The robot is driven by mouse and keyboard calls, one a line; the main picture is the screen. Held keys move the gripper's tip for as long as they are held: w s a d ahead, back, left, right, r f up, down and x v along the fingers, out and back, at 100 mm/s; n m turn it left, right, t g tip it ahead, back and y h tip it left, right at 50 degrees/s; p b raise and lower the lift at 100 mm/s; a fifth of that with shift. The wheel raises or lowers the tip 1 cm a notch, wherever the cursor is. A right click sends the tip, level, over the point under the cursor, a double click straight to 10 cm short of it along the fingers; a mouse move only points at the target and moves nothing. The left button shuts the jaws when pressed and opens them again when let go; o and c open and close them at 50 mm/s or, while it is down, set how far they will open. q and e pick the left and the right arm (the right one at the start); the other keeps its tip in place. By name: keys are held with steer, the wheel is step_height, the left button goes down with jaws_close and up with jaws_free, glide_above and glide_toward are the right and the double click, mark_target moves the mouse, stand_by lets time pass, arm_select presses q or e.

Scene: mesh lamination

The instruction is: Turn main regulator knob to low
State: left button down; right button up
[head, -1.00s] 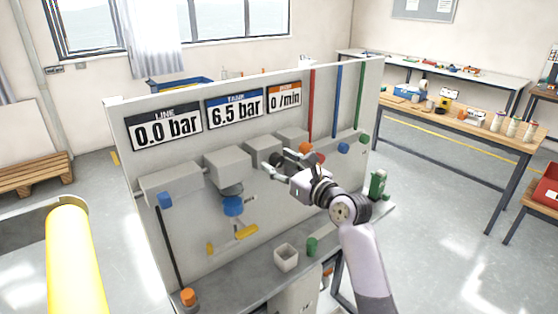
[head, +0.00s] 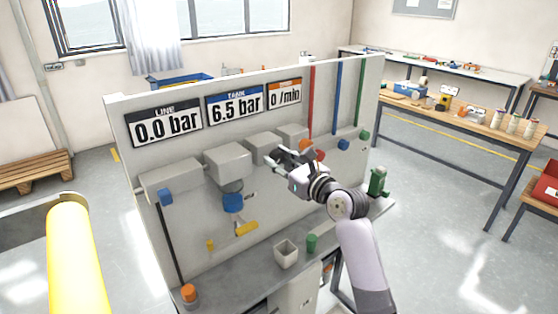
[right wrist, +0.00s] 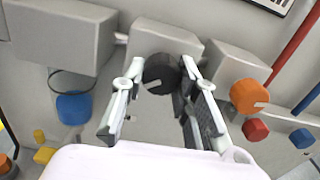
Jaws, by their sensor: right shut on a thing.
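A round black knob (right wrist: 160,73) with a pale pointer mark sits on the front of a grey box on the panel, in the right wrist view. My right gripper (right wrist: 162,72) has its two fingers on either side of this knob and is shut on it. In the head view my right gripper (head: 283,156) is at the row of grey boxes and hides most of the knob. No label shows which setting the mark points to. The displays on the panel (head: 215,165) read LINE 0.0 bar, TANK 6.5 bar and 0 l/min. My left gripper is not in view.
An orange knob (right wrist: 249,96), a red knob (right wrist: 255,130) and a blue knob (right wrist: 302,138) are close to the right of the gripper. A blue bowl (head: 233,203) and yellow lever (head: 246,229) are at left. A small grey cup (head: 286,254) stands on the ledge below.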

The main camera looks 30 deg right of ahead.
jaws_close()
